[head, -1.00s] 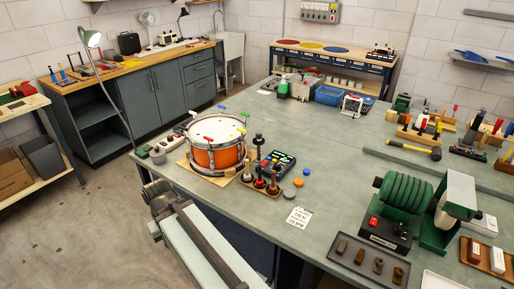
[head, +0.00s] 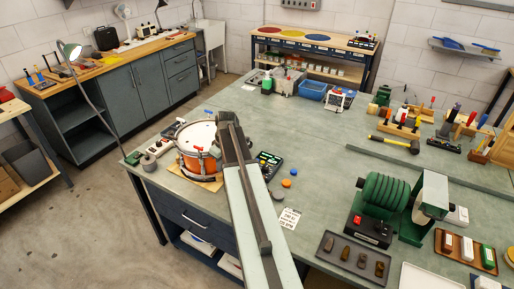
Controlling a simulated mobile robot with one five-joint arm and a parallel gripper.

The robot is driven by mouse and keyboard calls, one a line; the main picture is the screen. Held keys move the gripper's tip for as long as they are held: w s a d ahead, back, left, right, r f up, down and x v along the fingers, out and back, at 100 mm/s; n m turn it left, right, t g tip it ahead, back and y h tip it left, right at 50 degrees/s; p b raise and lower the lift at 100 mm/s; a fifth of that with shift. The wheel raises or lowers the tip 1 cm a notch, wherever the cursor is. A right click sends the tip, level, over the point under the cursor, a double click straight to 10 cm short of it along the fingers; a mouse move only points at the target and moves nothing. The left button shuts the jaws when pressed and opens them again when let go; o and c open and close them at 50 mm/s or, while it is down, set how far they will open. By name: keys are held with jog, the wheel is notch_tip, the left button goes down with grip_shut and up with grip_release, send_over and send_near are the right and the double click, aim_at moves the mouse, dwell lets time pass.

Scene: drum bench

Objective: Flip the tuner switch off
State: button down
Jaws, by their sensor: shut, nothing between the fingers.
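A small dark box with a green and coloured face (head: 269,163), which looks like the tuner, lies on the bench just right of my arm. Its switch is too small to make out, and my arm covers part of its left side. My gripper (head: 227,121) is at the far end of my arm, above the bench between the orange drum (head: 193,163) and the dark box. It appears shut and empty. Its fingertips are hard to make out, and I cannot tell whether it touches anything.
An orange disc (head: 286,183), a blue disc (head: 293,171) and a white card (head: 290,218) lie right of my arm. A green ribbed machine (head: 383,197) stands farther right. The bench's middle is clear.

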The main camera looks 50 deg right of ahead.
jog(key=s+d+r+p, duration=0.1)
jog(key=s+d+r, duration=0.1)
jog(key=d, duration=0.7)
jog(key=s+d+r+t+p, duration=0.1)
jog(key=s+d+r, duration=0.1)
jog(key=d, duration=0.8)
jog(key=shift+s+d+r+n+p, duration=0.15)
jog(key=shift+s+r+n+p, duration=0.25)
jog(key=shift+r, duration=0.3)
jog(key=b+x, duration=0.9)
jog(key=d+b+x, duration=0.1)
jog(key=b+x, duration=0.4)
jog(key=shift+s+f, duration=0.2)
jog(key=shift+s, duration=0.2)
jog(key=shift+r, duration=0.15)
